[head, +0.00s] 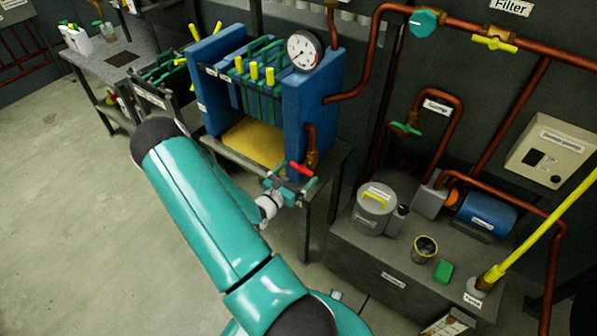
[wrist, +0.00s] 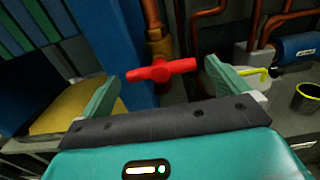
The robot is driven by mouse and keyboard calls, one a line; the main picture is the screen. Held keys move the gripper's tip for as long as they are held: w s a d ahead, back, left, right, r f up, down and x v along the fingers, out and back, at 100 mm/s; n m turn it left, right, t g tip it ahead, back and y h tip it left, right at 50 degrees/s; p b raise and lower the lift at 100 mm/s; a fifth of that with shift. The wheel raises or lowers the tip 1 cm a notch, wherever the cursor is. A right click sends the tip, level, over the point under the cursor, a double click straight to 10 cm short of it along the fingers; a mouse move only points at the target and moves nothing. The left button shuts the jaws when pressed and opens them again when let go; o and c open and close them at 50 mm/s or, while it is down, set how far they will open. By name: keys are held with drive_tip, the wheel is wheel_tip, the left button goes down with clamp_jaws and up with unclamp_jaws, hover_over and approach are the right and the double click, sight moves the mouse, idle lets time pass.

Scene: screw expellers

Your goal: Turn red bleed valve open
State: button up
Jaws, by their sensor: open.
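The red bleed valve (head: 301,169) is a small red handle on a copper pipe at the lower right front of the blue filter press. In the wrist view the red bleed valve (wrist: 161,70) lies roughly crosswise, its left end a little lower. My gripper (head: 288,187) is just in front of and below the valve in the head view. In the wrist view my gripper (wrist: 162,88) is open, with one finger on each side of the handle. The handle appears between the fingertips; I cannot tell whether either finger touches it. Nothing is held.
The blue press (head: 313,100) with a pressure gauge (head: 305,51) stands behind the valve. A yellow tray (head: 256,143) lies left of it. At right, a grey bench (head: 345,250) carries a pot (head: 375,212), a blue motor (head: 487,216) and copper pipes. The floor at left is clear.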

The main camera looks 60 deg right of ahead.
drive_tip(key=shift+s+d, duration=0.1)
drive_tip(key=shift+d, duration=0.75)
drive_tip(key=c, duration=0.9)
drive_tip(key=shift+n, duration=0.4)
drive_tip(key=shift+f+n, duration=0.1)
drive_tip(key=shift+n, duration=8.5)
